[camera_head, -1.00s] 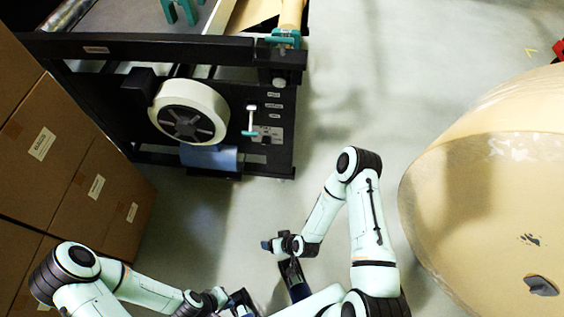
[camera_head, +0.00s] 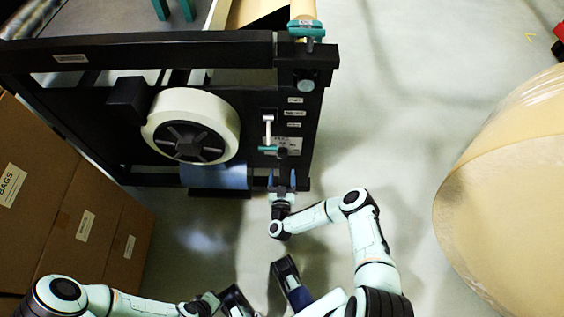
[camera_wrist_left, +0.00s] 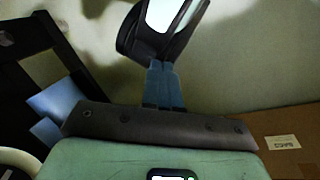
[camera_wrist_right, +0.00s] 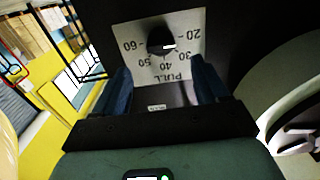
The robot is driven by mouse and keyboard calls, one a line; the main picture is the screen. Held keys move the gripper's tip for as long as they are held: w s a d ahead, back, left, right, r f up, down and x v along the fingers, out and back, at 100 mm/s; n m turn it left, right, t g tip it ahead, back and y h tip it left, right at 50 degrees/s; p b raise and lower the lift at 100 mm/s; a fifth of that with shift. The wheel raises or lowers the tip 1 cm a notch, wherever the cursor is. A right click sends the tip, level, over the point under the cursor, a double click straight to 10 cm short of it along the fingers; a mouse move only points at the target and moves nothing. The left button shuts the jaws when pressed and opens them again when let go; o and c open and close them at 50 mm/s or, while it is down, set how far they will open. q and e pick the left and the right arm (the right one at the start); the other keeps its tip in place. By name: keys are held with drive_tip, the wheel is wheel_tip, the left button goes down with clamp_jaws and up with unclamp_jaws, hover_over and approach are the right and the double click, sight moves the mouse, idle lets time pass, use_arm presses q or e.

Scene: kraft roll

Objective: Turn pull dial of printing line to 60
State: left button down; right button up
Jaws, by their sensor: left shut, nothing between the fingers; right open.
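The pull dial is a black round knob (camera_wrist_right: 160,40) with a white mark, on a pale scale plate (camera_wrist_right: 137,33) lettered PULL with numbers from 20 to 60. The mark points right in the right wrist view, around 20 to 30; the exact reading is unclear. In the head view the knob (camera_head: 283,152) sits low on the machine's black end panel. My right gripper (camera_head: 282,178) is open just in front of it; its blue fingers (camera_wrist_right: 162,82) stand apart, with the knob beyond them, untouched. My left gripper (camera_wrist_left: 162,85) is shut and empty, away from the machine.
A lever with a teal handle (camera_head: 268,130) is just left of and above the dial. A white-rimmed wheel (camera_head: 190,127) is farther left. Cardboard boxes (camera_head: 85,225) stand at left, and a large kraft roll (camera_head: 510,190) at right. Open floor lies between.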

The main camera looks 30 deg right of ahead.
sight(282, 154)
use_arm(q)
drive_tip(key=shift+t, duration=0.5)
drive_tip(key=w, duration=0.1)
drive_tip(key=w+a+f+b, duration=0.1)
drive_tip(key=w+f, duration=0.1)
drive_tip(key=shift+a+f+b, duration=0.15)
drive_tip(key=shift+a+b, duration=0.1)
drive_tip(key=shift+b, duration=0.05)
use_arm(e)
drive_tip(key=x, duration=0.7)
drive_tip(key=shift+a, duration=0.1)
drive_tip(key=c, duration=1.1)
drive_tip(key=shift+o, duration=0.2)
